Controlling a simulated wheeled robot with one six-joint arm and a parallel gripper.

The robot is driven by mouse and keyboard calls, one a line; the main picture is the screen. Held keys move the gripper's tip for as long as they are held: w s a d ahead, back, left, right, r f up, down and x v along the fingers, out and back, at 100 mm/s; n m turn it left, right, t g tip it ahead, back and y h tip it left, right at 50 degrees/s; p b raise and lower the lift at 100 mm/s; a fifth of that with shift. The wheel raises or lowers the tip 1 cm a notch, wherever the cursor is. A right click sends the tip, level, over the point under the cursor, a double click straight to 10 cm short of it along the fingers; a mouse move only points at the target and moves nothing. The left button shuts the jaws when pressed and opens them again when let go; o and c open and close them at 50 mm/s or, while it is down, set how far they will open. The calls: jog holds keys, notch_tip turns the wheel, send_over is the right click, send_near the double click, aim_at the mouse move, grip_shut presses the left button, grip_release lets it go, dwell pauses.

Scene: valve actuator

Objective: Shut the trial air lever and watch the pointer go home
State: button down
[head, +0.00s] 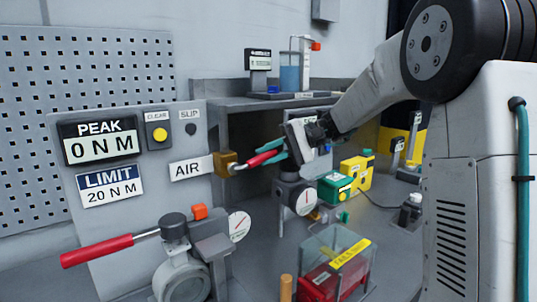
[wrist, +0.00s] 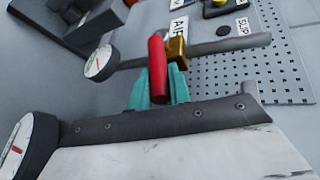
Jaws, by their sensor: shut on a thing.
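The air lever has a red handle (head: 262,159) that juts rightward from a brass valve body (head: 226,163) beside the AIR label (head: 191,168). My gripper (head: 274,155) has its teal fingers closed on this handle. In the wrist view the red handle (wrist: 157,65) lies between the teal fingers (wrist: 158,90), with the brass body (wrist: 177,49) just beyond. A round white dial with a red pointer (head: 305,199) stands below my gripper. Another white dial (head: 239,226) sits lower left; its pointer is too small to read surely. Two dials also show in the wrist view.
The panel displays PEAK 0 N M (head: 100,142) and LIMIT 20 N M (head: 109,185). A red-handled tool (head: 97,250) crosses the lower left. A clear bin (head: 335,262) with red contents stands at the front. Green and yellow boxes (head: 356,172) stand right of the dial.

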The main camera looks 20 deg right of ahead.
jog(key=c, duration=1.3)
grip_release()
jog(key=shift+d, duration=0.1)
jog(key=v, duration=0.7)
jog(key=shift+d, duration=0.3)
jog(key=shift+s+r, duration=0.1)
